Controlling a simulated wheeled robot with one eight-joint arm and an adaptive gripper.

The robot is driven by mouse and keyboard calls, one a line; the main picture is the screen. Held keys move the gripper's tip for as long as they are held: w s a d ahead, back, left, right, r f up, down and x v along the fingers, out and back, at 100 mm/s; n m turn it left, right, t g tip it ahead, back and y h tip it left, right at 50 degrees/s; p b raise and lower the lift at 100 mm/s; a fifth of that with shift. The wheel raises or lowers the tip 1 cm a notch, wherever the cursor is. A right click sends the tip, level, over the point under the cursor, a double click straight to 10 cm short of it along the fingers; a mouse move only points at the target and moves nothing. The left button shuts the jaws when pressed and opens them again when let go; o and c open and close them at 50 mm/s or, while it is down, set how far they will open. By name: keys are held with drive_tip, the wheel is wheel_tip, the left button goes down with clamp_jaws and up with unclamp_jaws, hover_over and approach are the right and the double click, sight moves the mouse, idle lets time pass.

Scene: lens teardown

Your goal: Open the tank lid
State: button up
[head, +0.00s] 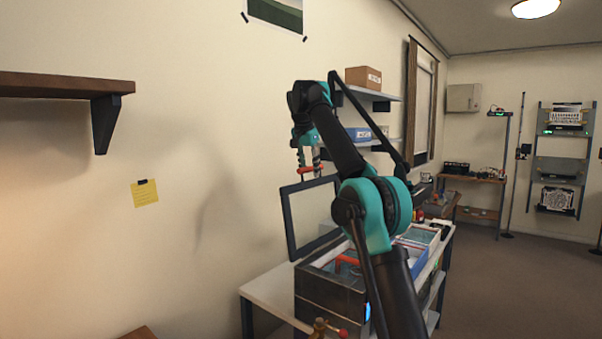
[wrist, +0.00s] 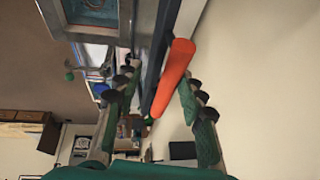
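The tank (head: 330,299) is a dark box on a white bench, its top uncovered, with something red-orange inside. The tank lid (head: 290,224), a dark frame around a pale panel, stands raised and nearly upright at the tank's wall side. A red-orange handle (head: 312,170) is at its top edge; it also shows in the wrist view (wrist: 176,72). My gripper (head: 308,162) is just above the handle. In the wrist view its fingers (wrist: 153,80) are spread, with the handle between them, close to the right finger. Whether that finger touches it is unclear.
The white bench (head: 270,290) runs along the wall, with more boxes beyond the tank. Wall shelves (head: 378,94) holding boxes are behind my arm. A brown shelf (head: 60,86) is at left. Open floor lies at right.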

drive_tip(key=s+a, duration=0.2)
drive_tip(key=s, duration=0.7)
drive_tip(key=shift+s+a, duration=0.25)
drive_tip(key=shift+a, duration=0.15)
